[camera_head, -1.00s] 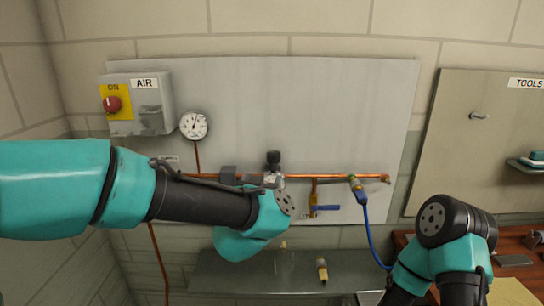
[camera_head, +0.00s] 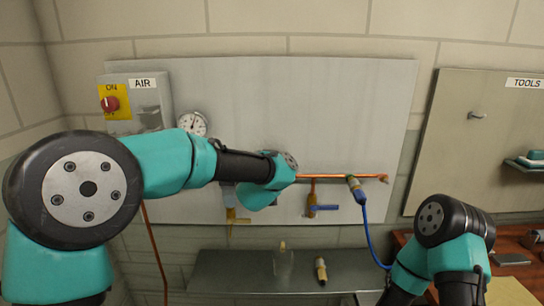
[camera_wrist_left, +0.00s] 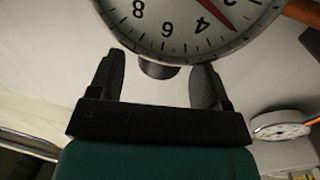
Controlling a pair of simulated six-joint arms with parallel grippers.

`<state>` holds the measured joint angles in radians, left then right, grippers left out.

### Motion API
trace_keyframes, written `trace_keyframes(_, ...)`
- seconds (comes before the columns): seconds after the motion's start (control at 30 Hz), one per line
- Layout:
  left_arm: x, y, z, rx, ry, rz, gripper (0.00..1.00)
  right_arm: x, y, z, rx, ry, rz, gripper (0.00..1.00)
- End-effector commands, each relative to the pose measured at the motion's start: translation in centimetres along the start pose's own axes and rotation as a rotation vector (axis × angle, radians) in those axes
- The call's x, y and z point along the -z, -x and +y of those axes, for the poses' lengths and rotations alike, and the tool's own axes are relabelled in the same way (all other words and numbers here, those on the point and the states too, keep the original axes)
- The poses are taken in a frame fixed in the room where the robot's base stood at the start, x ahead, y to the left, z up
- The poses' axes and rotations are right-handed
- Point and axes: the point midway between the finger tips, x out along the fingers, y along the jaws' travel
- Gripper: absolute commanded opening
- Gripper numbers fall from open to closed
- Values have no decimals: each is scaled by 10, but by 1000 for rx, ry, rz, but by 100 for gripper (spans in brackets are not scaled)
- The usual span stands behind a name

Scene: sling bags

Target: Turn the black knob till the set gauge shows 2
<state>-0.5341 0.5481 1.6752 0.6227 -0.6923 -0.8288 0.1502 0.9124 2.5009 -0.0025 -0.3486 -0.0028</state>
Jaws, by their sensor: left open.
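In the left wrist view a large white gauge (camera_wrist_left: 182,42) fills the top, close to the camera. Its red needle points between 4 and 2, near 3. My left gripper (camera_wrist_left: 158,75) is open below the dial, one finger on each side of a dark round piece that looks like the black knob (camera_wrist_left: 160,69). The knob is partly covered by the gauge, and I cannot tell whether the fingers touch it. In the head view my left arm hides the knob, that gauge and the left gripper. My right gripper is not in view.
A copper pipe (camera_head: 335,176) runs along the grey panel (camera_head: 330,100), with a blue-handled valve (camera_head: 322,208) and blue hose (camera_head: 367,225). A wall gauge (camera_head: 192,123) stands beside the AIR box (camera_head: 152,95), whose red switch (camera_head: 110,104) is under ON. A shelf (camera_head: 225,270) is below.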

Motion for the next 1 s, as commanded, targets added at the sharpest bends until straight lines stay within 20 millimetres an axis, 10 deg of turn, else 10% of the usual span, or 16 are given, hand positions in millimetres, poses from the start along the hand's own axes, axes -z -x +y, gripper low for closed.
trace_keyframes(0.53, 0, -23, 0, 0, 0, 0, 71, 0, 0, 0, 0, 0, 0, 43)
trace_keyframes(1.0, 0, -23, 0, 0, 0, 0, 27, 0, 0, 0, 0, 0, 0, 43)
